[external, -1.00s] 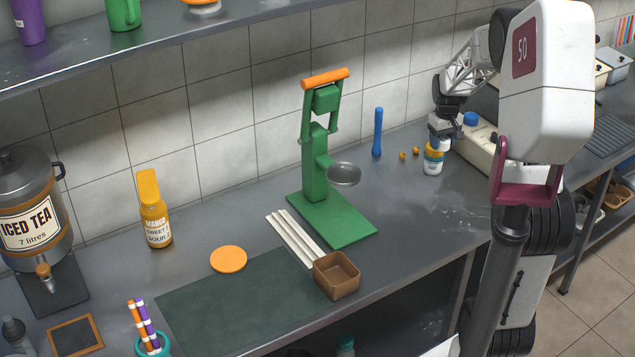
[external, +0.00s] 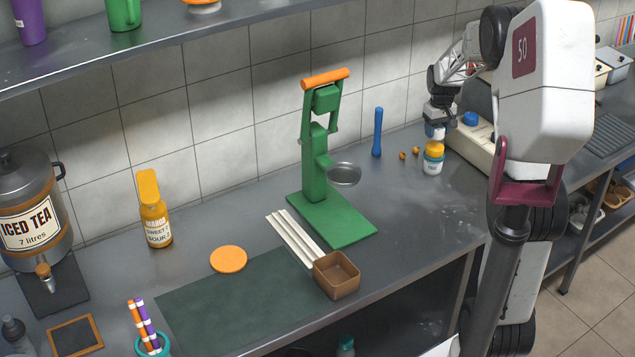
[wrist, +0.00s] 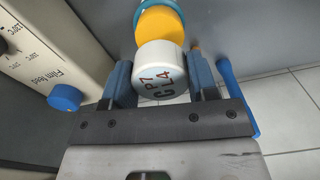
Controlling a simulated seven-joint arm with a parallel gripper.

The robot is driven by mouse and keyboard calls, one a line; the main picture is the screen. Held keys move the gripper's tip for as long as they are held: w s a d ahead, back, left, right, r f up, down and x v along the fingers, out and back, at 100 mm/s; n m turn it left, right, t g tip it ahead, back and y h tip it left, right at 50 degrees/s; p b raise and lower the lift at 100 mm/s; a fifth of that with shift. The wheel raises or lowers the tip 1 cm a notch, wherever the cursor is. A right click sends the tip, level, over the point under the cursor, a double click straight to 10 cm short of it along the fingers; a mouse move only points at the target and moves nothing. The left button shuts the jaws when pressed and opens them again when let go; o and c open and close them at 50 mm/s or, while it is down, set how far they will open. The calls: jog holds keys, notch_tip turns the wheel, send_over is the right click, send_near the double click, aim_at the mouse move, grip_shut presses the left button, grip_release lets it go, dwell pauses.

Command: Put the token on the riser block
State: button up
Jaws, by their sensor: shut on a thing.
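My gripper (external: 435,128) is at the back right of the counter, above a small jar with a yellow lid (external: 434,150). In the wrist view its blue fingers (wrist: 160,82) are shut on a white round piece (wrist: 159,58) with red and dark characters on its end. It may be the token, but I cannot be sure. The yellow lid (wrist: 160,25) shows just beyond the white piece. The external view shows the piece in the fingers small, apparently just clear of the lid. I cannot pick out a riser block for certain.
A pale machine with a blue knob (external: 471,119) is close on the right. The green press (external: 315,165), brown box (external: 336,276) and orange disc (external: 228,259) are further left.

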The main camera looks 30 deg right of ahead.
aim_at(436, 138)
jog(key=shift+f, duration=1.8)
jog(key=o, duration=0.9)
jog(key=shift+f, duration=0.1)
notch_tip(436, 138, up, 12)
jog(key=shift+r, duration=0.15)
